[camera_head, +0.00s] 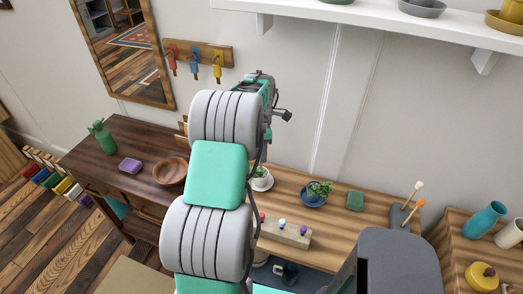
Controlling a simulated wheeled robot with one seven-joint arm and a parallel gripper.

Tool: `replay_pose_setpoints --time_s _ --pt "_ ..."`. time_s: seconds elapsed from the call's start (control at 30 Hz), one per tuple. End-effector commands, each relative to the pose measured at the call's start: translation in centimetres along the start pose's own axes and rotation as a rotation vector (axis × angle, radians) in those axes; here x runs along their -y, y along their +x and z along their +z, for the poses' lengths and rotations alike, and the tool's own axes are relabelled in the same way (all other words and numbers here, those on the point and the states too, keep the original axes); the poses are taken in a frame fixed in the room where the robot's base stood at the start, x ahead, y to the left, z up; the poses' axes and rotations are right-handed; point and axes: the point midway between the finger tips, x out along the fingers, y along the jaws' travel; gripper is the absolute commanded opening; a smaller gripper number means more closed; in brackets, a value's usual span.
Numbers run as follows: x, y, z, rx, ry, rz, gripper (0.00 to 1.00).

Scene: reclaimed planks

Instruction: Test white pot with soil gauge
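A white pot (262,184) with a small green plant stands on a saucer on the wooden bench (345,222), partly hidden behind my arm. A blue pot (312,198) with a leafy plant stands to its right. A pale block (285,233) in front holds red, light blue and purple round-topped pieces. Two sticks, one with a white head (418,186) and one with an orange head (420,203), stand at a dark holder farther right. I cannot tell which piece is the soil gauge. My gripper (267,86) is at the raised arm's far end; its fingers are not clear.
A green sponge-like block (355,201) lies on the bench. A white shelf (400,27) juts from the wall above. Blue and yellow vessels stand far right.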

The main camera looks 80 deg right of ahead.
Motion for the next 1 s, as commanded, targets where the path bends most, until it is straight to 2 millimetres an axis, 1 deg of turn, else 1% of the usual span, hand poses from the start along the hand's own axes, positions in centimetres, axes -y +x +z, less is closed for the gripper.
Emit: replay_pose_setpoints --time_s 1.0 --pt "0.0 2.6 0.0 0.0 0.0 0.0 0.03"
